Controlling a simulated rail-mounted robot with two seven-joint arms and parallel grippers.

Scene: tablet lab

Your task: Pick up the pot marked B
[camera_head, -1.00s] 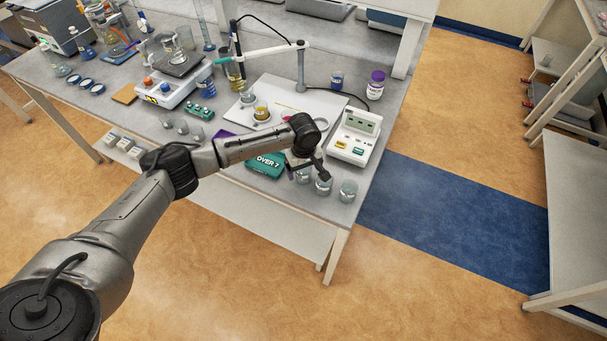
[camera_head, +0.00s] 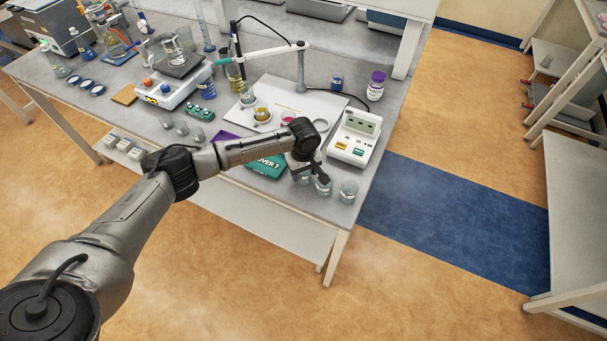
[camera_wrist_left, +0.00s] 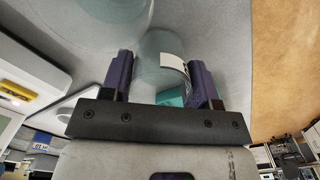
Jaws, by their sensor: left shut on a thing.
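Several clear glass pots stand in a short row at the front right corner of the bench. My left gripper (camera_head: 306,170) is over the leftmost pot (camera_head: 302,180), pointing down. In the left wrist view, the two dark fingers of the gripper (camera_wrist_left: 160,80) are closed around a glass pot (camera_wrist_left: 152,62) with a white label. The label is partly hidden by a finger and its letter cannot be read. The middle pot (camera_head: 323,188) and the right pot (camera_head: 348,192) are free. I cannot tell whether the held pot touches the bench.
A teal "OVER?" box (camera_head: 264,168) lies just left of the pots. A white instrument (camera_head: 354,137) stands behind them, with a stirrer plate and beakers further back. The bench's front edge is close. Another glass pot (camera_wrist_left: 115,8) is near the held one in the left wrist view.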

